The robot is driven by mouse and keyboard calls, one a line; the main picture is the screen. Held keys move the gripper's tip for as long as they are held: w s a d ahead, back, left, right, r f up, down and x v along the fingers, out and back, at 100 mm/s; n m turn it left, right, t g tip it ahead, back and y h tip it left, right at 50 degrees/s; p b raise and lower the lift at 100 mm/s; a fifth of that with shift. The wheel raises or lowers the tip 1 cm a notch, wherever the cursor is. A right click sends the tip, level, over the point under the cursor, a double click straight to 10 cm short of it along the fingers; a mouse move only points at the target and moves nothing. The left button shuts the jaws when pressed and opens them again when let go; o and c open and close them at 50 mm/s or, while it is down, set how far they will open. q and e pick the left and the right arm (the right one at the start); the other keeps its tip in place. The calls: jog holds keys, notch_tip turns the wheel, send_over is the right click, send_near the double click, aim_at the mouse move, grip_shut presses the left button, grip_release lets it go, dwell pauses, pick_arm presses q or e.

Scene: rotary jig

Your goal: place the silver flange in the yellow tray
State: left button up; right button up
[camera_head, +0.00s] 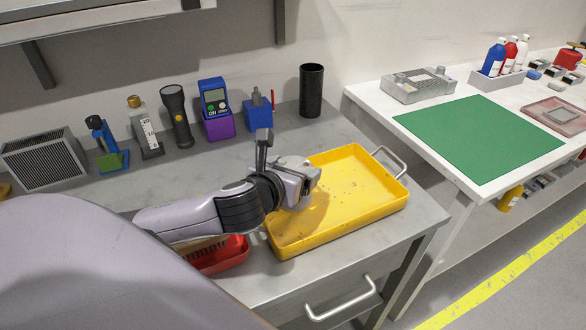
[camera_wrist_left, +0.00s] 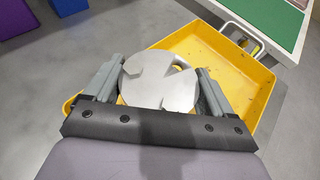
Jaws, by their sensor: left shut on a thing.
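The yellow tray (camera_head: 360,205) lies on the grey metal bench with a wire handle at its far right end. In the left wrist view the tray (camera_wrist_left: 240,68) spreads out below and beyond my fingers. My left gripper (camera_head: 305,180) is over the tray's left part, pointing down. In the left wrist view my left gripper (camera_wrist_left: 160,88) is shut on the silver flange (camera_wrist_left: 158,88), a round flat plate with a notch cut in it. The flange is over the tray; its height above the tray floor is hard to judge. My right gripper is not in view.
A red container (camera_head: 222,258) sits beside the tray, partly behind my arm. A black cup (camera_head: 311,90), a purple and blue meter (camera_head: 216,108) and a torch (camera_head: 177,115) stand along the back. A white table with a green mat (camera_head: 480,137) is to the right.

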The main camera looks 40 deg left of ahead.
pick_arm(q)
jog(key=o, duration=1.1)
jog(key=shift+c, duration=0.2)
jog(key=shift+r, duration=0.1)
jog(key=shift+s+r, duration=0.1)
jog(key=shift+s, duration=0.1)
jog(key=p+v, duration=0.5)
jog(key=v, duration=0.6)
jog(key=shift+s+r, duration=0.2)
jog(key=shift+s, duration=0.1)
